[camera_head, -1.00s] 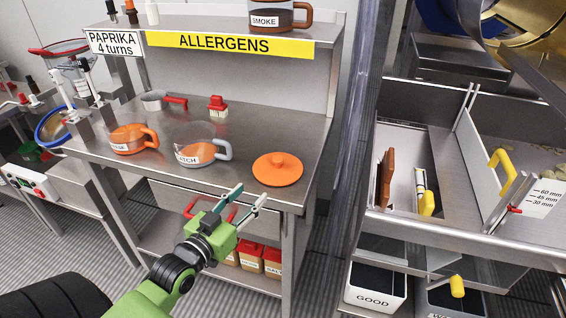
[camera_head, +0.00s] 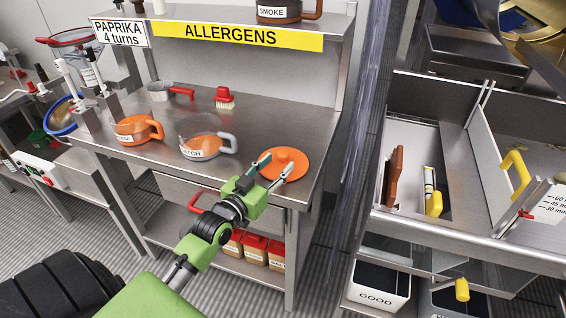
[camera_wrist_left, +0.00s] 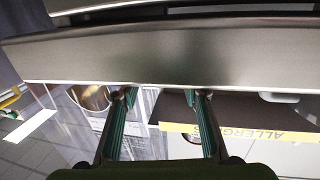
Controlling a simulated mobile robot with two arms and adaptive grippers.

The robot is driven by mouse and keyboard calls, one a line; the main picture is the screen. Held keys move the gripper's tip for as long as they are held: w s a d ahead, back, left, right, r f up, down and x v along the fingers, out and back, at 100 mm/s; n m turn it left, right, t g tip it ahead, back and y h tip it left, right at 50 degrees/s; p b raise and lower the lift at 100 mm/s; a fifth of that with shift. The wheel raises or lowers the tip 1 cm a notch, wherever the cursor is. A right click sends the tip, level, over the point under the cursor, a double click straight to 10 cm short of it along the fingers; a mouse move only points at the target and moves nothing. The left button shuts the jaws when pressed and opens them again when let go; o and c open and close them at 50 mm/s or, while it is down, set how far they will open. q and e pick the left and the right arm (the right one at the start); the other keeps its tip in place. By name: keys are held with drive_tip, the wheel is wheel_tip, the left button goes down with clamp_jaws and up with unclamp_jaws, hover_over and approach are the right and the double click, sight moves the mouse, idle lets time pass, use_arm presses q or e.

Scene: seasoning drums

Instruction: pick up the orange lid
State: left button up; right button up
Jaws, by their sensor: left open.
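The orange lid (camera_head: 297,155), round with a small knob, lies flat near the right front corner of the steel table. My left gripper (camera_head: 279,164) is open and empty. In the head view its two fingertips overlap the lid's near part, one to each side of the knob in the picture. I cannot tell how high they are above the lid or whether they touch it. In the left wrist view the two fingers (camera_wrist_left: 160,108) are spread apart, and the lid does not show there. My right gripper is not in view.

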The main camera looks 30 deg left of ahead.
sight(281, 161)
use_arm(q)
drive_tip(key=w, duration=0.3)
drive_tip(key=w+f, duration=0.1)
drive_tip(key=shift+w+a, duration=0.35)
drive_tip(key=shift+w, duration=0.05)
clamp_jaws()
